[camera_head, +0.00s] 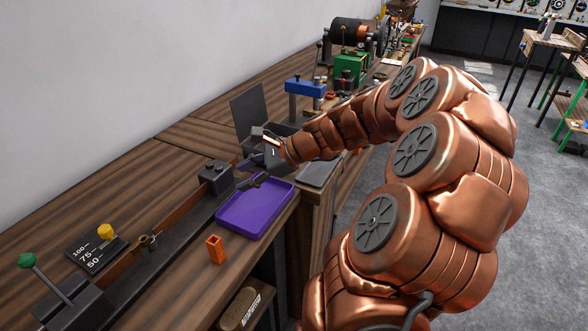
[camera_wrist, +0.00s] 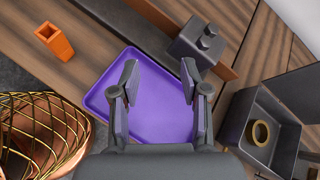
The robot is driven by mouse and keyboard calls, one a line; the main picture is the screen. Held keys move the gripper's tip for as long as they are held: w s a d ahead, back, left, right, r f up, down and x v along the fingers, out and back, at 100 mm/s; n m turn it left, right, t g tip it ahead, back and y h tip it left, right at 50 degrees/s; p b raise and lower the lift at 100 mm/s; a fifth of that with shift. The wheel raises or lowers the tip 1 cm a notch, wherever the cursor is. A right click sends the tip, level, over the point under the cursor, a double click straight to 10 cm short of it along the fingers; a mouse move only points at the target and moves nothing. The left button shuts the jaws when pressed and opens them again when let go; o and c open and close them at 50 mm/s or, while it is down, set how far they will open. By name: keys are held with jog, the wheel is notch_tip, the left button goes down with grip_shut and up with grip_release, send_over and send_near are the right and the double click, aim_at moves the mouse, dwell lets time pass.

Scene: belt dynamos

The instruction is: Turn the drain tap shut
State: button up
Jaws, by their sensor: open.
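I cannot pick out the drain tap for certain in either view.
A dark block with two studs (camera_wrist: 197,42) stands beside the tray. A dark open box (camera_wrist: 285,147) holds a brass ring (camera_wrist: 260,133). An orange holder (camera_head: 216,249) stands before the tray. A green-knobbed lever (camera_head: 28,261) and yellow knob (camera_head: 106,231) are at left.

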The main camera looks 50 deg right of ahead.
jog(key=s+d+f+m+t+h+b, duration=0.1)
jog(key=d+m, duration=0.2)
jog(key=d, duration=0.3)
jog(key=s+d+f+m+t+h, duration=0.1)
jog(key=d+f+m+h, duration=0.1)
jog(key=d+m, duration=0.2)
jog(key=s+d+f+m+t+h+b, duration=0.1)
jog(key=d+m+t, duration=0.1)
jog(key=d, duration=0.8)
jog(key=shift+s+d+f+m+h+b, duration=0.3)
jog(key=shift+s+m+h, duration=0.1)
jog(key=shift+m, duration=0.3)
jog(key=shift+p+x, duration=0.3)
jog(key=shift+x, duration=3.6)
jog(key=shift+r, duration=0.2)
grip_shut()
